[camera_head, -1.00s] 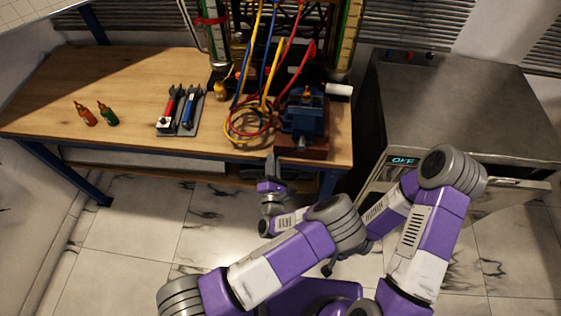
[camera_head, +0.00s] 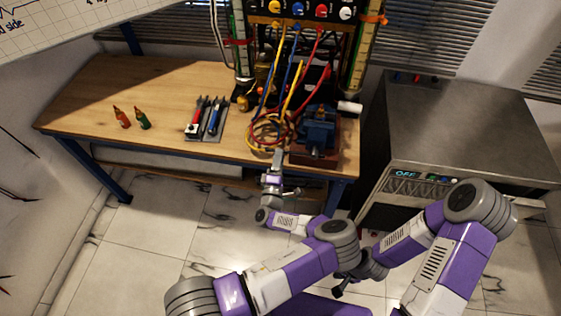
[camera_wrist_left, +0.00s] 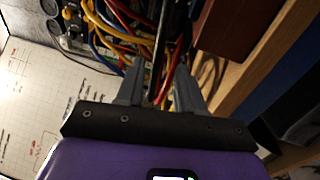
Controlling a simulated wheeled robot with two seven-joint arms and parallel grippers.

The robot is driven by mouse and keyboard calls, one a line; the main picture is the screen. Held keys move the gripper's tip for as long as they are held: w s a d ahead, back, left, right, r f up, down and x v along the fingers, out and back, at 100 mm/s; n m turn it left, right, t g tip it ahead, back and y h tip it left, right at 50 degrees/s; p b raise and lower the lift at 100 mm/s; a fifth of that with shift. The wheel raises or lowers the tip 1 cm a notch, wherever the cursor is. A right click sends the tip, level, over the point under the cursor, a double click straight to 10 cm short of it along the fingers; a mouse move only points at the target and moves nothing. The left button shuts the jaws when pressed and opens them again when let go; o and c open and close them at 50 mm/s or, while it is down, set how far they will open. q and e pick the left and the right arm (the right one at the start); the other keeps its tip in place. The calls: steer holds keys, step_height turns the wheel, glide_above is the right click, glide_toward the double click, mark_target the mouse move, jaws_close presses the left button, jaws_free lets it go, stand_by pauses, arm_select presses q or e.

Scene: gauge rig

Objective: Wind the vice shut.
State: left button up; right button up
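The blue vice (camera_head: 318,130) stands on a reddish-brown block at the right front corner of the wooden bench. Its screw end faces the front edge; I cannot make out its handle or how wide the jaws are. My left gripper (camera_head: 278,156) is at the bench's front edge, left of the vice and apart from it. In the left wrist view its two grey fingers (camera_wrist_left: 158,82) stand apart, with a dark bar and cables showing between and beyond them. I see nothing gripped.
Coiled red, yellow and blue cables (camera_head: 268,130) lie left of the vice, below the gauge rig (camera_head: 300,15). A grey metal cabinet (camera_head: 450,125) stands at right.

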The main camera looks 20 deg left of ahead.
arm_select(q)
steer(key=r+v, duration=0.1)
steer(key=v, duration=0.6)
steer(key=shift+s+f+p, duration=0.25)
steer(key=shift+s+p, duration=0.05)
steer(key=shift+s, duration=0.25)
steer(key=shift+d, duration=0.1)
steer(key=shift+c, duration=0.2)
